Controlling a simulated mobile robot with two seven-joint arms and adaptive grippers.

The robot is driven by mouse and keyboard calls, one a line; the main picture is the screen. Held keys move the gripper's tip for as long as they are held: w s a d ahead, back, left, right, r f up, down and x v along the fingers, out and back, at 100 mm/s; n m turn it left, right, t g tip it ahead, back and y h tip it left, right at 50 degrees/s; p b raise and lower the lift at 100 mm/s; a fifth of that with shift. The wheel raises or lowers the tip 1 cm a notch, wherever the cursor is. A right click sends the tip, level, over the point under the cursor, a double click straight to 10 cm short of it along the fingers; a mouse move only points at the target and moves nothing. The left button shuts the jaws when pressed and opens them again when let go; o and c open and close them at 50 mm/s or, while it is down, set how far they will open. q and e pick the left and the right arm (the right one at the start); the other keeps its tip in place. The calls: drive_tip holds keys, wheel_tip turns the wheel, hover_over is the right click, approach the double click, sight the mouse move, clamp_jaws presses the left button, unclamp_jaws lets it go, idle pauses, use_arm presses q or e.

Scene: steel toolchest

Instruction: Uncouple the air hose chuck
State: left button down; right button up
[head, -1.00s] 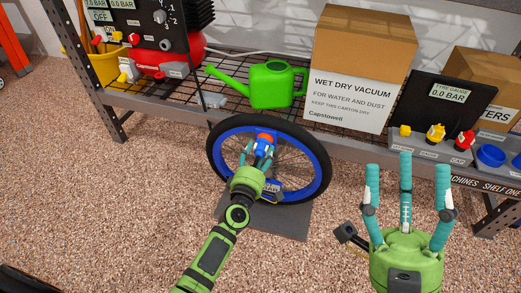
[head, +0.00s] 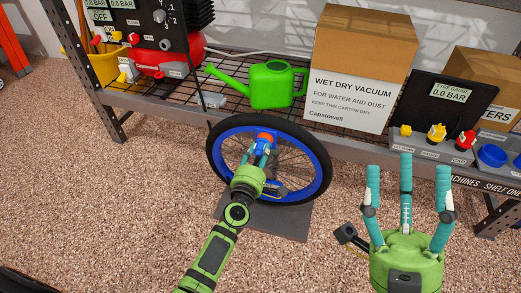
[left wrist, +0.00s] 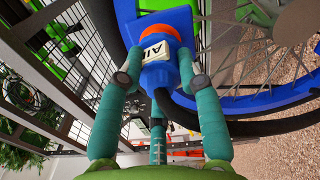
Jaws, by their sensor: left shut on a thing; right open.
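The air hose chuck (left wrist: 160,70) is blue with an orange collar and the label AIR. It also shows in the head view as a blue and orange piece (head: 264,138) in front of the wheel. My left gripper (head: 260,150) is shut on the chuck, with teal fingers on its sides in the left wrist view (left wrist: 160,85). A black hose (left wrist: 260,124) leaves the chuck toward the right. The wheel (head: 322,160) has a black tyre and blue rim and stands upright. I cannot tell whether the chuck is on the valve. My right gripper (head: 406,175) is open and empty.
The wheel stands on a grey base plate (head: 285,222) on the speckled floor. Behind it, a low shelf holds a red compressor (head: 180,62), a green watering can (head: 270,86), a vacuum carton (head: 345,95) and a tyre gauge panel (head: 450,90) with small fittings.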

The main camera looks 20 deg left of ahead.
use_arm(q)
drive_tip(key=n, duration=0.3)
drive_tip(key=shift+n+b, duration=0.3)
drive_tip(key=shift+n, duration=0.4)
drive_tip(key=n, duration=0.4)
drive_tip(key=shift+n, duration=0.4)
drive_tip(key=shift+s, duration=0.75)
drive_tip(key=shift+s, duration=1.2)
